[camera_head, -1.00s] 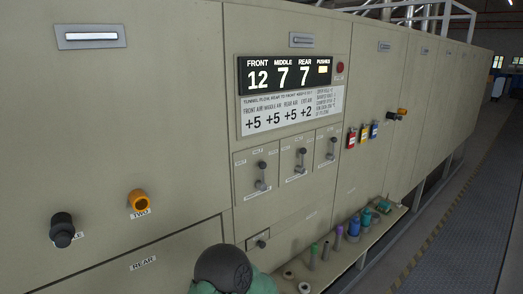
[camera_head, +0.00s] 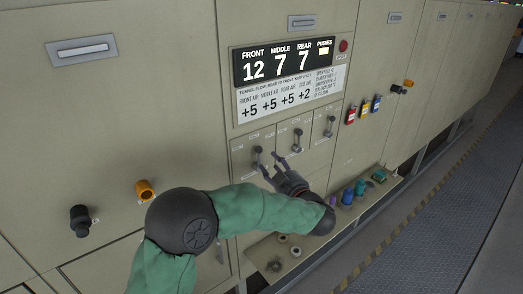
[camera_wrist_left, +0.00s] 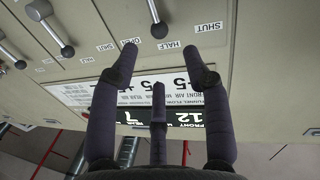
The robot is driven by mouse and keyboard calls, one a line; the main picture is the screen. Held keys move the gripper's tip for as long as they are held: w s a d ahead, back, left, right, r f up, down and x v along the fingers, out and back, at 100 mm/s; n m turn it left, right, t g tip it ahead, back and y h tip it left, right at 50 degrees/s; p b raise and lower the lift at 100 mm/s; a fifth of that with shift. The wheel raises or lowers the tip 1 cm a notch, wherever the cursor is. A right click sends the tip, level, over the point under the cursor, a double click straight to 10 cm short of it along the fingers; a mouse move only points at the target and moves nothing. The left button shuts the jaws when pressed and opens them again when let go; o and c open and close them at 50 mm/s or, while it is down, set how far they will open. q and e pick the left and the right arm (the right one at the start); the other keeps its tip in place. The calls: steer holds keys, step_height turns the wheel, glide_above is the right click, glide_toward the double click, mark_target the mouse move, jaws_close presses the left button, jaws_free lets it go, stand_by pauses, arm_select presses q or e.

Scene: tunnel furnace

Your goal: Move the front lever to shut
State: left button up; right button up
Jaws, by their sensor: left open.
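The front lever (camera_head: 257,158) is the leftmost of three levers on the beige panel in the head view, a thin rod with a dark round knob. In the left wrist view the front lever (camera_wrist_left: 156,18) shows upside down at the top, its knob between the OPEN and HALF labels; the SHUT label (camera_wrist_left: 208,27) is farther right. My left gripper (camera_head: 271,169) is open and empty, just in front of the panel, right beside the front lever. In the wrist view its spread fingers (camera_wrist_left: 162,58) point toward the knob, apparently apart from it. My right gripper is not in view.
The middle lever (camera_head: 297,142) and rear lever (camera_head: 329,126) are close on the right. Above is the display (camera_head: 284,60), reading 12, 7, 7. A low shelf (camera_head: 285,252) with several bottles runs below. Black and orange knobs stick out at left.

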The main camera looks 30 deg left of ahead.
mark_target(260, 151)
arm_select(q)
steer(key=x, duration=0.8)
steer(key=shift+w+a+p, duration=0.15)
steer(key=shift+p, duration=0.25)
steer(key=shift+c, duration=0.3)
jaws_close()
